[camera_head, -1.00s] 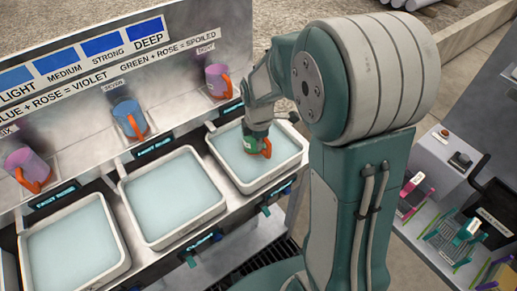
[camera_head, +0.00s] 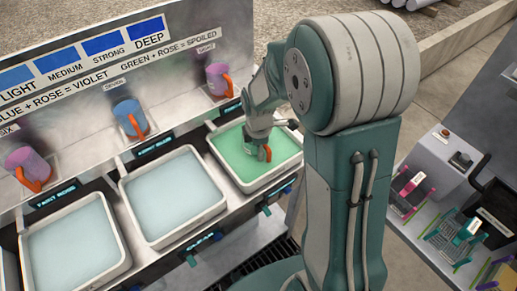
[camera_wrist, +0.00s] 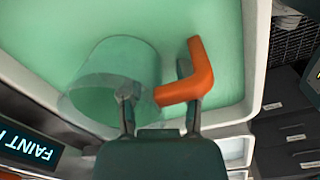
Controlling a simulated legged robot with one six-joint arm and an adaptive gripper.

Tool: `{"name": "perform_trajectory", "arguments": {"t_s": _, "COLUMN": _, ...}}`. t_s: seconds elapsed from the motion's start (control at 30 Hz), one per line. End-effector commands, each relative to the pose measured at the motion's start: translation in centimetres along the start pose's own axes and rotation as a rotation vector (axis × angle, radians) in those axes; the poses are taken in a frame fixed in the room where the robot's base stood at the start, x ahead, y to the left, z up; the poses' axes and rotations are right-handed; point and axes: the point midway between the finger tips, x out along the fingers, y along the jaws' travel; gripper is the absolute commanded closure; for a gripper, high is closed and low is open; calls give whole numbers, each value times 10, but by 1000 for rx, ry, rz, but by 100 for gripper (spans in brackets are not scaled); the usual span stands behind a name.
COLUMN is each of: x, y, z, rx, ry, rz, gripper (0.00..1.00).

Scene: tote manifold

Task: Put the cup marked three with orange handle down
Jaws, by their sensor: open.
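The cup with the orange handle (camera_wrist: 188,80) sits in the green liquid of the right-hand tote (camera_head: 277,171). In the wrist view its body (camera_wrist: 115,72) looks pale green and partly see-through under the liquid. The handle stands clear of the surface. My gripper (camera_wrist: 160,106) is open, its two fingers on either side of the near part of the handle. In the head view my gripper (camera_head: 257,134) is low over the tote and hides much of the cup; the orange handle shows beside it. I cannot read any mark on the cup.
Two totes of pale liquid, the middle (camera_head: 153,244) and the left (camera_head: 83,284), stand beside it. A blue cup (camera_head: 126,112) and two pink-violet cups (camera_head: 216,77) (camera_head: 22,158) with orange handles are at the panel. A shelf with tools (camera_head: 440,250) is right.

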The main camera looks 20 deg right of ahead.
Motion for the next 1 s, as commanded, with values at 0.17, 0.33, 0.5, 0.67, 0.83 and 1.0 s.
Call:
{"name": "perform_trajectory", "arguments": {"t_s": 0.17, "x": -25, "y": 1, "z": 0, "rx": 0, "ry": 1, "rz": 7, "gripper": 57}}
{"name": "perform_trajectory", "arguments": {"t_s": 0.33, "x": -61, "y": 1, "z": 0, "rx": 0, "ry": 1, "rz": 8, "gripper": 57}}
{"name": "perform_trajectory", "arguments": {"t_s": 0.5, "x": -94, "y": 1, "z": 0, "rx": 0, "ry": 1, "rz": 6, "gripper": 57}}
{"name": "perform_trajectory", "arguments": {"t_s": 0.67, "x": -114, "y": 0, "z": 0, "rx": 0, "ry": 0, "rz": 3, "gripper": 57}}
{"name": "perform_trajectory", "arguments": {"t_s": 0.83, "x": -126, "y": -4, "z": 0, "rx": 37, "ry": 2, "rz": 15, "gripper": 57}}
{"name": "perform_trajectory", "arguments": {"t_s": 1.0, "x": -155, "y": -32, "z": 2, "rx": 268, "ry": 21, "rz": 90, "gripper": 57}}
